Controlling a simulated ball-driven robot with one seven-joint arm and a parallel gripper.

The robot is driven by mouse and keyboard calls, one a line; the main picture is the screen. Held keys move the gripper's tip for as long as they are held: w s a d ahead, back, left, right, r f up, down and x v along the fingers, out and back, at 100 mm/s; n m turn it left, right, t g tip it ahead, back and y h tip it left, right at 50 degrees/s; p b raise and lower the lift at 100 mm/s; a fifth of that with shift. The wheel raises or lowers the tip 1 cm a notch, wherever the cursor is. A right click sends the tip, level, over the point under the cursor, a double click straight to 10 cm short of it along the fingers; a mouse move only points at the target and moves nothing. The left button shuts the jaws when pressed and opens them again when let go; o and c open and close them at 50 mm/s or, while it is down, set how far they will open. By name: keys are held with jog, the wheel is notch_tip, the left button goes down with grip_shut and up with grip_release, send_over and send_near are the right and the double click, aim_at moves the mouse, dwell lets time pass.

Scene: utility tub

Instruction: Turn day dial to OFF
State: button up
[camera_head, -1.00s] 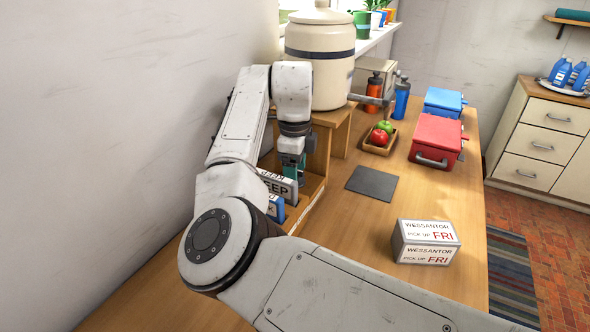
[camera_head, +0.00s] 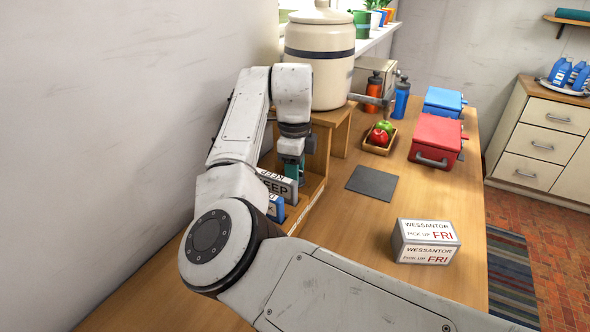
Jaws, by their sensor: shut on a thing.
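My gripper (camera_head: 293,160) points down beside the wooden stand, at the left of the counter. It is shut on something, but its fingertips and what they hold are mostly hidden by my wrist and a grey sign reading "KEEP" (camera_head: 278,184). A teal piece (camera_head: 301,169) shows at the gripper; I cannot tell whether it is part of the gripper or a separate thing. No day dial or OFF mark can be made out.
A cream crock (camera_head: 320,70) with a tap stands on the wooden stand (camera_head: 317,150). A blue holder (camera_head: 276,209) is near the sign. A dark mat (camera_head: 372,182), a box marked FRI (camera_head: 426,242), a fruit tray (camera_head: 377,149) and a red cooler (camera_head: 436,138) occupy the counter.

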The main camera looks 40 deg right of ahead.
jog(key=shift+r+n+p, duration=0.1)
jog(key=shift+n+p, duration=0.2)
jog(key=shift+p, duration=0.2)
